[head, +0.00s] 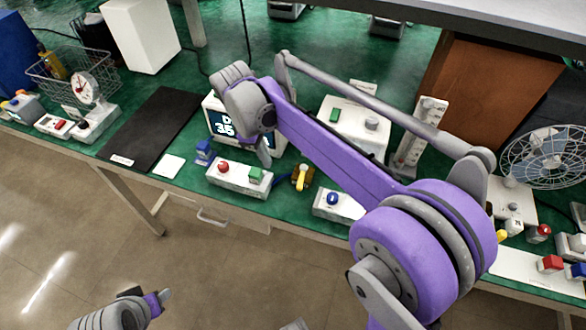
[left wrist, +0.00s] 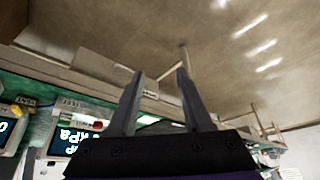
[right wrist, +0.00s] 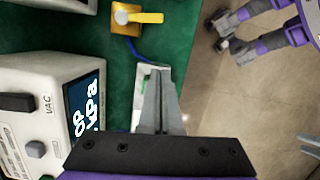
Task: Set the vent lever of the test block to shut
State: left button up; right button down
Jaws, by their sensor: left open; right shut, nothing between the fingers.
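The test block (head: 296,184) is a small brass-coloured block near the table's front edge. Its yellow vent lever (head: 302,175) points toward the front edge in the head view. In the right wrist view the yellow lever (right wrist: 146,17) is at the top, pointing right, with a blue tube beside it. My right gripper (head: 264,158) is shut and empty, left of the block and apart from the lever, above a white control box (head: 232,180). My left gripper (head: 160,298) is low, in front of the table; its two fingers show apart and empty in the left wrist view (left wrist: 160,95).
A display unit (right wrist: 40,95) marked VAC stands behind my right gripper. A small white box (head: 338,204) with a blue knob is right of the block. A black mat (head: 155,125) lies to the left. My right forearm passes over the table and hides part of it.

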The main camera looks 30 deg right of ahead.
jog(key=shift+n+g, duration=0.3)
jog(key=shift+n, duration=0.1)
jog(key=x, duration=0.3)
jog(key=w+x, duration=0.1)
jog(key=x, duration=0.2)
jog(key=w+d+x, duration=0.1)
jog(key=x, duration=0.2)
jog(key=shift+d+f+b, duration=0.1)
jog(key=shift+f+b, duration=0.2)
jog(key=shift+b, duration=0.1)
jog(key=shift+s+d+f, duration=0.2)
jog(key=shift+s+d, duration=0.95)
jog(key=shift+d, duration=0.05)
jog(key=shift+s+d, duration=0.3)
pick_arm(q)
jog(key=shift+n, duration=0.3)
jog(key=s+a+f, duration=0.2)
jog(key=shift+s+f, duration=0.2)
jog(key=shift+f, duration=0.1)
